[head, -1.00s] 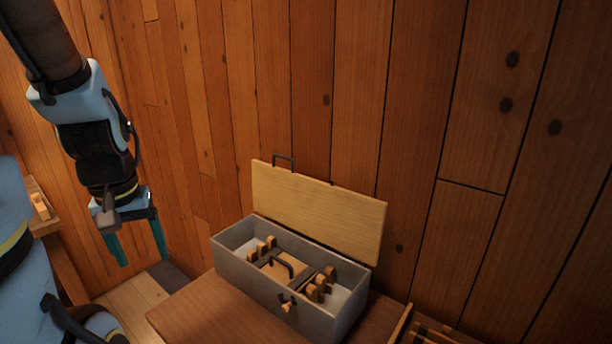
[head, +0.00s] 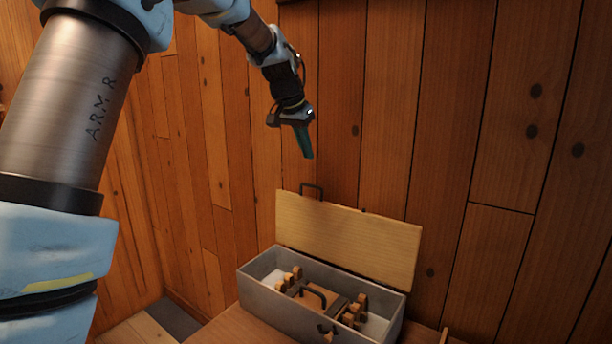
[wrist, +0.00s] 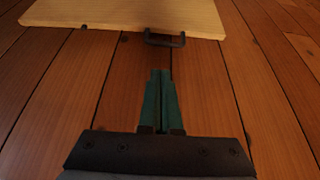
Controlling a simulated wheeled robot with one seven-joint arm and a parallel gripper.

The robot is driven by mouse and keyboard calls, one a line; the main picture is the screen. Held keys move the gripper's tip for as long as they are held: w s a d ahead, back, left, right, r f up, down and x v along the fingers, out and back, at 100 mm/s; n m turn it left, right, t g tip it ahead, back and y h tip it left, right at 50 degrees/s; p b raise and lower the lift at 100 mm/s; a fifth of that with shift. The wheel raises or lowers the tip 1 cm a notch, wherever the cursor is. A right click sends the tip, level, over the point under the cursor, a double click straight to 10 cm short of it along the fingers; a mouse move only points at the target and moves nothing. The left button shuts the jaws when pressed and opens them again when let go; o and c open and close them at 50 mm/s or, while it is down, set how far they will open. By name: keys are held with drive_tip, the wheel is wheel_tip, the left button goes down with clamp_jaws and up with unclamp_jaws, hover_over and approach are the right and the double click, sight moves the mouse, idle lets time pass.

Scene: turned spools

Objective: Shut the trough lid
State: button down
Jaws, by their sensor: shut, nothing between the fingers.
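The trough (head: 290,300) is a grey box standing on a wooden surface. Its pale wooden lid (head: 345,235) is open, standing up along the trough's back edge near the plank wall. A dark handle (head: 312,190) sits at the lid's top edge, toward the left. My gripper (head: 307,156) is shut and empty, above the lid handle and apart from it. In the wrist view my gripper (wrist: 160,72) points toward the lid handle (wrist: 165,40), with the lid (wrist: 130,14) beyond it.
Inside the trough lie wooden spools (head: 356,310) and a small wooden piece with a dark handle (head: 314,294). A plank wall (head: 390,120) rises close behind the lid. A wooden surface (head: 230,328) carries the trough.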

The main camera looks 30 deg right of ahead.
drive_tip(key=p+x, duration=0.3)
drive_tip(key=x, duration=0.6)
drive_tip(key=shift+w+d+f, duration=0.1)
drive_tip(key=shift+d+f, duration=0.05)
drive_tip(key=shift+f, duration=0.2)
drive_tip(key=shift+f, duration=0.1)
